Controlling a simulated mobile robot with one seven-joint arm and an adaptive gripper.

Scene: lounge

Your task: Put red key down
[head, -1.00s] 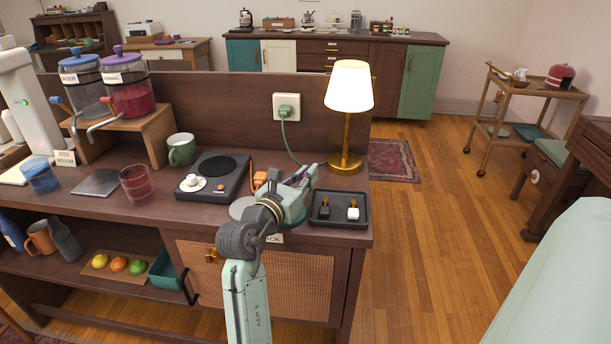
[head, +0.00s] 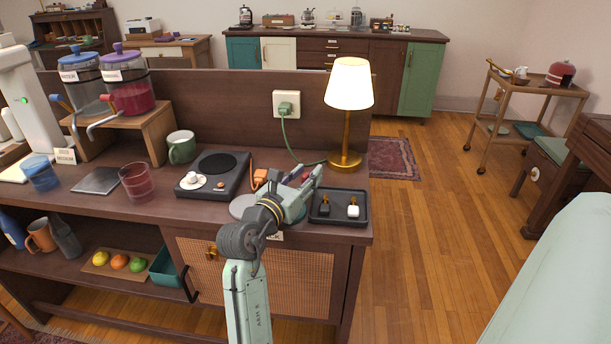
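My gripper (head: 303,181) is at the right part of the brown counter, just behind and left of the dark tray (head: 315,219). A small reddish bit (head: 305,175), which may be the red key, shows at its fingertips. The fingers largely hide it, and I cannot tell whether they grip it or stand apart from it. The tray holds a black key (head: 324,209) and a white key (head: 352,211), each with a brass-coloured part.
A lit lamp (head: 349,88) stands behind the tray, with a green cord from the wall socket (head: 286,104) beside it. A hot plate (head: 214,176) with a small white cup and an orange item (head: 260,177) are left of my gripper. The counter's right edge is close.

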